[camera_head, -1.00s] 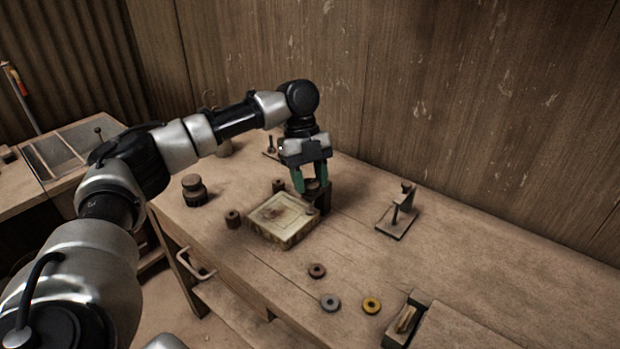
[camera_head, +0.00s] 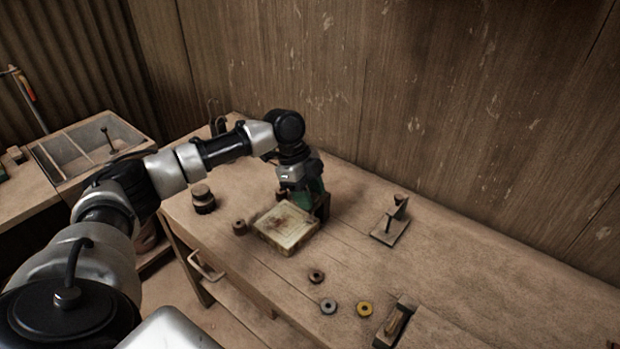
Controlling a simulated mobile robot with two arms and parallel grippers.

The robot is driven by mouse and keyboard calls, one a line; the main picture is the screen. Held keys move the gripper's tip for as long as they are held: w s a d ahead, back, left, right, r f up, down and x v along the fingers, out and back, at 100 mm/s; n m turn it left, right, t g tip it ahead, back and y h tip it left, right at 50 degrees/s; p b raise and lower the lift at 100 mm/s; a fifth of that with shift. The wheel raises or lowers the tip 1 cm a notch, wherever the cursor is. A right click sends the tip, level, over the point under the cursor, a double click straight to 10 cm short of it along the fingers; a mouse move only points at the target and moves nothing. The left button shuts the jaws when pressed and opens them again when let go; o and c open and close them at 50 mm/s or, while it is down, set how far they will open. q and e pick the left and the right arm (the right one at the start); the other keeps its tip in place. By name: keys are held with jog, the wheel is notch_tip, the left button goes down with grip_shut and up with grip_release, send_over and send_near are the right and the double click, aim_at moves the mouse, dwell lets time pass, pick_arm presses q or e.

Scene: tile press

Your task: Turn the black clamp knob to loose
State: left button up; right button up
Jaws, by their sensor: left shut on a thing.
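My left gripper (camera_head: 308,192) points down at the back corner of a pale, stained square block (camera_head: 286,228). Its green fingers are seen nearly edge-on and are shut on the black clamp knob, which they hide. The dark clamp body (camera_head: 323,208) shows just right of the fingers, beside the block. How far the knob is turned cannot be seen. My right gripper is out of view.
A dark stand (camera_head: 391,224) is to the right on the workbench (camera_head: 480,270). A brown ring (camera_head: 316,276), a grey ring (camera_head: 328,306) and a yellow ring (camera_head: 364,309) lie in front. Dark stacked weights (camera_head: 203,199) stand left. The right bench is mostly clear.

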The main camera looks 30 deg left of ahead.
pick_arm(q)
jog(key=n+t+y+p, duration=0.1)
jog(key=n+p, duration=0.3)
jog(key=p, duration=0.1)
jog(key=n+t+y+p, duration=0.1)
jog(key=n+p, duration=0.4)
jog(key=p, duration=0.1)
jog(key=n+t+y+p, duration=0.1)
jog(key=n+t+p, duration=0.1)
jog(key=n+p, duration=0.2)
jog(key=shift+s+d+r+n+p, duration=0.2)
jog(key=shift+r+n+p, duration=0.15)
jog(key=shift+p, duration=0.55)
jog(key=shift+f+n+p, duration=0.1)
jog(key=shift+n+p, duration=0.25)
jog(key=shift+n, duration=0.1)
jog(key=shift+f+n+y+p, duration=0.1)
jog(key=shift+n+y+p, duration=0.5)
jog(key=shift+n, duration=0.3)
jog(key=shift+f+n+y, duration=0.1)
jog(key=shift+n+y, duration=0.2)
jog(key=shift+n, duration=0.6)
jog(key=n+y, duration=0.1)
jog(key=n, duration=0.2)
jog(key=shift+d+n, duration=0.1)
jog(key=shift+n, duration=0.2)
jog(key=shift+n+g+y, duration=0.3)
jog(key=shift+n+y, duration=0.6)
jog(key=shift+n, duration=1)
